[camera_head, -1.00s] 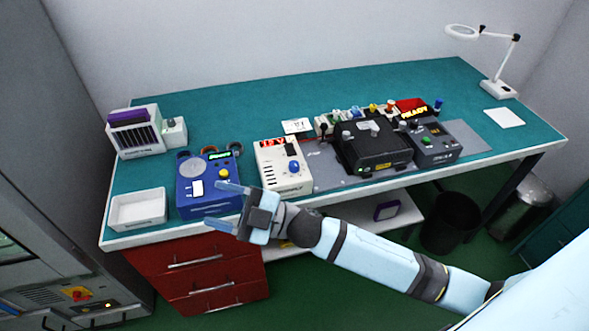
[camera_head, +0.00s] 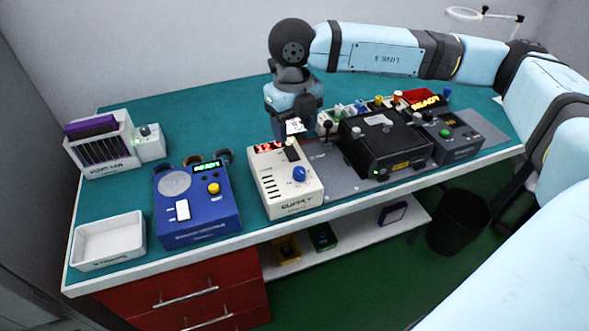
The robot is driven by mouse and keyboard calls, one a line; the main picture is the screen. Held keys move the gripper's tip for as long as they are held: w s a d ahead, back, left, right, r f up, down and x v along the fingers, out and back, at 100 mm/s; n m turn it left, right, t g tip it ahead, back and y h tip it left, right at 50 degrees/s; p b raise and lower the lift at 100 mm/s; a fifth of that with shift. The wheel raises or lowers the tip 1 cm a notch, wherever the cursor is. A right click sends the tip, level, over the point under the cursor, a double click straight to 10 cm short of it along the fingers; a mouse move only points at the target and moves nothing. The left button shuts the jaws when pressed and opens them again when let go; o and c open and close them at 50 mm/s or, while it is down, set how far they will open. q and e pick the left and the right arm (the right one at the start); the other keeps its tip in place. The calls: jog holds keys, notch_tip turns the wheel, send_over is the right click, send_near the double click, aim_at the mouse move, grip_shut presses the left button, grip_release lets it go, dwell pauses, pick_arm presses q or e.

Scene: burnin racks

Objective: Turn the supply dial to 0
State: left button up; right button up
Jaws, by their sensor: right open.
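The supply box (camera_head: 285,184) is a cream box near the front edge of the bench, left of the black fixture. Its blue dial (camera_head: 299,174) is on the right part of its top face, and a red lit display (camera_head: 268,147) is at its back. The dial's exact setting is too small to read. My right gripper (camera_head: 291,136) points down just behind the supply box, with its arm reaching over from the right. It is open and apart from the dial; its fingertips are partly hard to make out. My left gripper is not in view.
A blue tester (camera_head: 196,207) and a white tray (camera_head: 107,240) stand to the left. A black fixture (camera_head: 382,148) and a dark READY unit (camera_head: 452,136) stand to the right. A rack (camera_head: 100,146) stands at the back left.

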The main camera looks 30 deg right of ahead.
aim_at(299, 170)
jog(key=f, duration=0.4)
jog(key=d+f, duration=0.1)
jog(key=f, duration=0.8)
jog(key=shift+w+d+f, duration=0.15)
jog(key=shift+d+f, duration=0.05)
jog(key=shift+d, duration=0.05)
jog(key=c, duration=0.9)
